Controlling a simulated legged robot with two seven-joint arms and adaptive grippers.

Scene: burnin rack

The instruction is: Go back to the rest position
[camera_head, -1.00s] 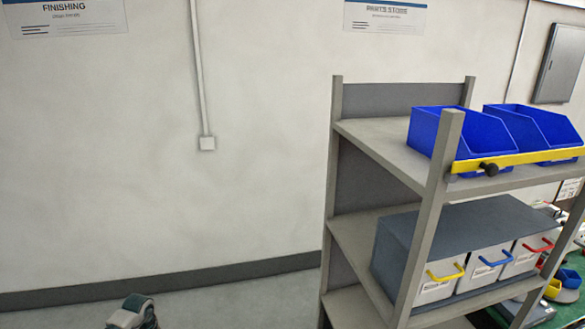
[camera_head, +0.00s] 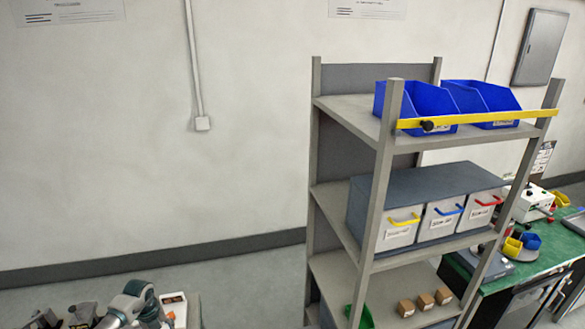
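A grey and teal jointed part, which looks like a link of my arm, shows at the bottom left of the head view. I cannot make out fingertips of my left gripper there, and my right gripper is outside the picture. The grey rack (camera_head: 381,190) stands right of the middle. Two blue bins (camera_head: 430,101) sit on its top shelf behind a yellow bar (camera_head: 478,120). Its middle shelf holds a grey case with white drawers (camera_head: 440,220) that have yellow, blue and red handles. Small brown boxes (camera_head: 425,301) and a green bin (camera_head: 360,316) are on the lower shelf.
A green-topped bench (camera_head: 550,257) stands right of the rack, with small yellow and blue bins (camera_head: 525,240) on it. A white item (camera_head: 173,308) and dark items lie at the bottom left. Open floor (camera_head: 240,283) shows between there and the rack.

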